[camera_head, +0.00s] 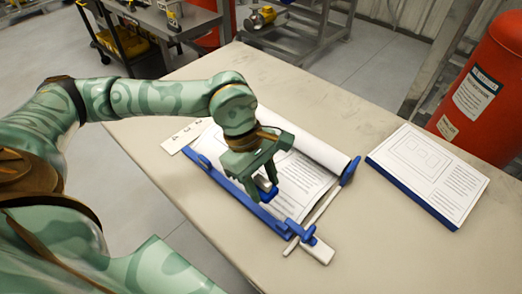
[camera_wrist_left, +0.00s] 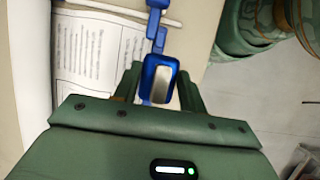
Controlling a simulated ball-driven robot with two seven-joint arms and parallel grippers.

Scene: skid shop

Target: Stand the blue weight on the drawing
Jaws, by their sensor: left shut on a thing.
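The drawing (camera_head: 302,182) is a white printed sheet lying on the table, with its far right side curled into a roll. In the left wrist view the sheet (camera_wrist_left: 88,50) shows lines of print. My left gripper (camera_head: 264,181) points down over the sheet's left part, near its blue edge strip. It is shut on the blue weight (camera_head: 269,193), a small blue block. In the left wrist view the weight (camera_wrist_left: 148,76) shows a silvery top between the fingers. I cannot tell whether the weight touches the sheet. My right gripper is not in view.
A blue edge strip (camera_head: 236,190) runs along the sheet's left side. Blue and white pieces (camera_head: 318,250) lie at its near corner. A thick blue-edged book (camera_head: 430,172) lies to the right, near a red cylinder (camera_head: 485,95). The near table is clear.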

